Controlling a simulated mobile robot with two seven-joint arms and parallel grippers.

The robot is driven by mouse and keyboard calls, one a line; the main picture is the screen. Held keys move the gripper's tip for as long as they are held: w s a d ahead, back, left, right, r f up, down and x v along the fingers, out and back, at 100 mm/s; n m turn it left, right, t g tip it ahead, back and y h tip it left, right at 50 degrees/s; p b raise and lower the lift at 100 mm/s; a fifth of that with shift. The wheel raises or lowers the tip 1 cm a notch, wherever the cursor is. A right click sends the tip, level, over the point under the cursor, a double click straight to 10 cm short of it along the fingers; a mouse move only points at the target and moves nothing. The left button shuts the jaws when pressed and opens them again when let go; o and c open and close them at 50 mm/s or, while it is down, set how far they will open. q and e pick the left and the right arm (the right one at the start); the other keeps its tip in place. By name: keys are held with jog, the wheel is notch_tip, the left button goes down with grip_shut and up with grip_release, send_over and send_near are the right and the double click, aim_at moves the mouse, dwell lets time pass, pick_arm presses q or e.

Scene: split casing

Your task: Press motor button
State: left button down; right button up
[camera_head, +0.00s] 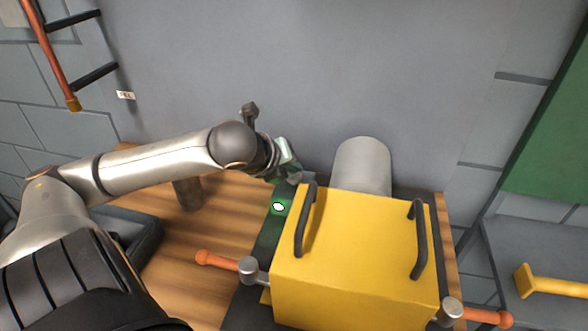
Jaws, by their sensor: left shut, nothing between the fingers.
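The motor button looks to be the white, green-rimmed round button (278,207) on the dark green base plate, left of the yellow casing (358,245). The casing has two black handles on top and an orange-handled lever low on each side. A grey cylinder (362,166), perhaps the motor, sits behind it. My left gripper (294,178) is shut and empty, just behind the button near the casing's back left corner. Its fingertips are small and partly hard to make out; I cannot tell whether they touch anything. My right gripper is not in view.
The wooden table (200,262) is mostly bare to the left of the casing. A dark tray (135,235) lies at its left edge, partly behind my arm. A grey wall stands close behind. A yellow handle (550,284) is on a grey surface at right.

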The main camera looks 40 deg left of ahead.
pick_arm(q)
jog(key=shift+f, duration=0.4)
dwell(0.5)
jog(key=shift+r+p, duration=0.8)
jog(key=shift+p, duration=0.25)
